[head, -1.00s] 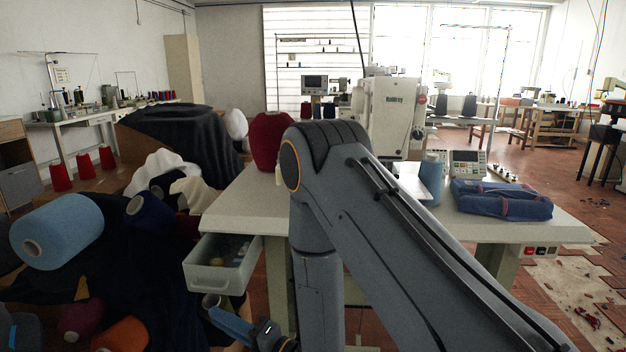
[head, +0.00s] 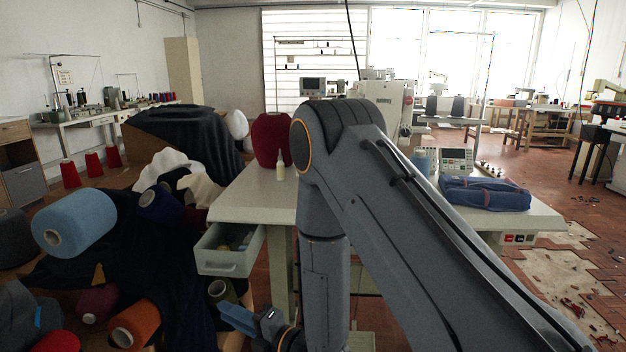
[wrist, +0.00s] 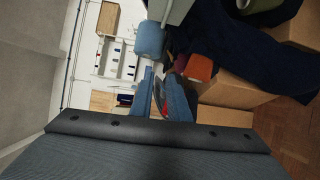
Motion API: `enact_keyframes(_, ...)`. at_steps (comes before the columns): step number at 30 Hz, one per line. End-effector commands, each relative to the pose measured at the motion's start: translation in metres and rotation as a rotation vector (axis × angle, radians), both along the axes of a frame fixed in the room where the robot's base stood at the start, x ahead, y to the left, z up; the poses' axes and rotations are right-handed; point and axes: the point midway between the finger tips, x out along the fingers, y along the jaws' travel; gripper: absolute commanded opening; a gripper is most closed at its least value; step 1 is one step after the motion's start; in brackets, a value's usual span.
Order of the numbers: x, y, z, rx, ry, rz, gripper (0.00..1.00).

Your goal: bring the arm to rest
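My arm is bent in front of the worktable (head: 262,195). In the head view my gripper (head: 250,318) hangs low at the bottom, below the table's open drawer (head: 228,262), partly cut off from clear sight by my arm. In the wrist view my gripper (wrist: 160,92) shows two blue fingers with a gap between them. Nothing is held; distant red things show through the gap. The fingers seem clear of the cones and cloth beyond them.
Left of the drawer are a light blue cone (head: 74,222), an orange cone (head: 136,324) and dark cloth. On the table are a red cone (head: 271,138), a small bottle (head: 281,172), folded denim (head: 485,193) and a control panel (head: 456,159).

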Motion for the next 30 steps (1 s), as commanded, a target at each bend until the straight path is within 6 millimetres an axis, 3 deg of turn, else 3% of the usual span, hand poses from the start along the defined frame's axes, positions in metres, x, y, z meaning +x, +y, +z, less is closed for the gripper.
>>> enact_keyframes(10,0.042,-0.054,0.02,-0.082,0.294,-0.198,0.15)
enact_keyframes(14,0.058,-0.099,0.035,-0.098,0.493,-0.362,0.15)
enact_keyframes(17,0.062,-0.148,0.05,-0.087,0.686,-0.539,0.15)
enact_keyframes(23,0.032,-0.247,0.083,0.017,1.068,-0.938,0.15)
enact_keyframes(26,0.001,-0.291,0.103,0.106,1.25,-1.15,0.15)
enact_keyframes(30,-0.06,-0.34,0.133,0.263,1.491,-1.455,0.15)
